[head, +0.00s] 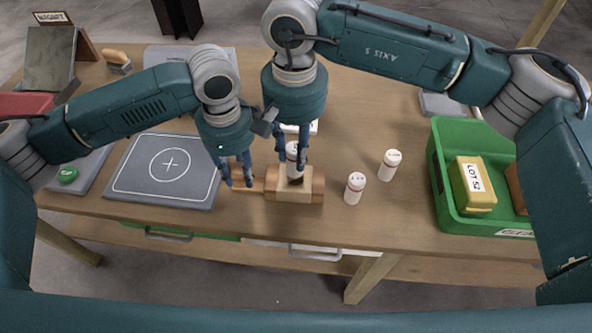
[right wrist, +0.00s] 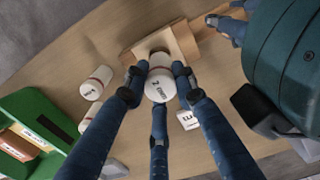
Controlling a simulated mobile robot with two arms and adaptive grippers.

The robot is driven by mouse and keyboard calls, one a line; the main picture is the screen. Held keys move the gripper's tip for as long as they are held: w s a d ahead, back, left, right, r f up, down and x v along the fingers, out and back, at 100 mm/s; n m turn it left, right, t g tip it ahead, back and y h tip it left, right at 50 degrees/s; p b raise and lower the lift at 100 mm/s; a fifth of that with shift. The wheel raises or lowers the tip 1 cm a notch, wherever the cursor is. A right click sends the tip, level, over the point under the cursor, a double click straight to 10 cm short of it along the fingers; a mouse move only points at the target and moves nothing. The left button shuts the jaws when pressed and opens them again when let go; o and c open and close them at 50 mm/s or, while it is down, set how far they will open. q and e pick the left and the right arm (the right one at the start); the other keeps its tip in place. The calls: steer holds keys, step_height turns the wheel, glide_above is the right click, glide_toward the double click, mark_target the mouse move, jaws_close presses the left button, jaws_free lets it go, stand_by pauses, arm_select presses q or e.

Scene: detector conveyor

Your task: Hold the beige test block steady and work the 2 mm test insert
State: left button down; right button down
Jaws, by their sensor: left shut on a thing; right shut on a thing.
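The beige test block (head: 293,196) lies on the table between two wooden end pieces, with a wooden handle (head: 246,186) at its left. My left gripper (head: 238,185) is shut on this handle. My right gripper (head: 293,168) points down and is shut on the white 2 mm test insert (head: 292,153). In the right wrist view the insert's end cap (right wrist: 160,86) reads 2 mm, between the fingers and beside the block (right wrist: 158,43). The insert is upright at the block's top, above a dark spot. I cannot tell how deep it sits.
Two more white inserts (head: 355,188) (head: 388,165) stand right of the block. A green bin (head: 440,180) with a yellow LOT 52 block (head: 473,185) is further right. A grey plate with a cross mark (head: 135,180) lies left. A green button (head: 67,175) is at far left.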

mark_target(295, 169)
arm_select(q)
steer(key=shift+w+d, duration=0.1)
arm_select(e)
step_height(295, 169, down, 2)
steer(key=shift+w+d+f, duration=0.1)
steer(key=shift+f, duration=1.9)
steer(key=shift+f, duration=0.1)
steer(key=c, duration=1.4)
jaws_free()
step_height(295, 169, up, 12)
steer(key=shift+r, duration=0.2)
